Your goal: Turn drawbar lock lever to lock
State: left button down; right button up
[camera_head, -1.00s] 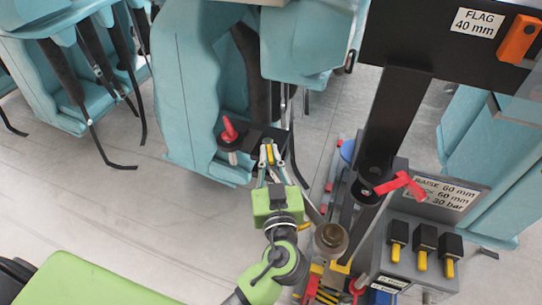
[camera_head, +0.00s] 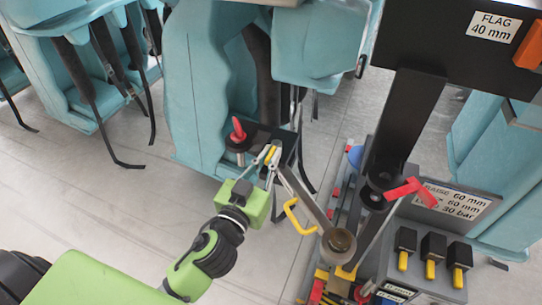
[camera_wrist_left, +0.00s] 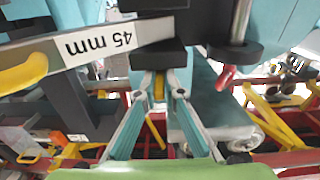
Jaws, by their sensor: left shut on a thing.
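The drawbar lock lever is a small yellow piece (camera_head: 271,156) at the end of the grey drawbar (camera_head: 308,197), beside a black block. My left gripper (camera_head: 270,155) is shut on this yellow lever. In the left wrist view, the yellow lever (camera_wrist_left: 159,86) shows between the two fingertips, and the drawbar with its "45 mm" label (camera_wrist_left: 100,43) runs to the left. The fingers partly hide the lever, so its exact angle cannot be told. The right gripper is not in view.
A red-handled pin (camera_head: 238,128) stands in the coupling just left of the lever. A yellow loop handle (camera_head: 297,216) sticks out from the drawbar. A dark post (camera_head: 403,125) with a red lever (camera_head: 410,191) stands to the right.

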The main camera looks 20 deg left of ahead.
pick_arm(q)
jog(key=c, duration=2.1)
grip_release()
jog(key=shift+c, duration=0.2)
jog(key=shift+s, duration=0.6)
jog(key=s, duration=1)
jog(key=shift+s+a, duration=0.35)
jog(key=shift+s, duration=0.05)
